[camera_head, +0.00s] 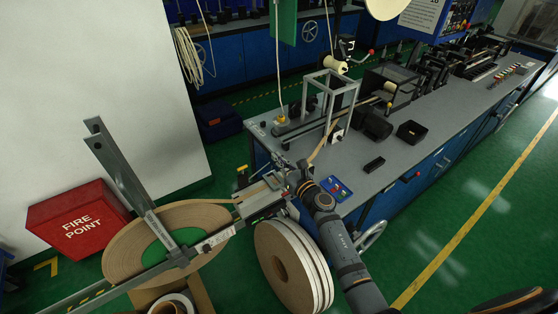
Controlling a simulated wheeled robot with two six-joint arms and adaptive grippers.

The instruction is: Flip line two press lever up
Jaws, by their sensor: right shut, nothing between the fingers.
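My right arm (347,258) reaches up from the bottom of the view. My right gripper (284,164) is small and dark at its far end, shut with nothing between the fingers. It is at the near left corner of the grey workbench (400,150), over the tape guide end. I cannot clearly make out the press lever for line two; a small red part (285,194) shows just below the gripper, partly crowded by the arm. A lever with a red knob (371,52) stands on the machine farther back. My left gripper is not in view.
A large tape reel (120,248) with a green centre lies at left on a metal frame (120,165). Upright tape rolls (283,262) stand beside my arm. Green floor is open at right.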

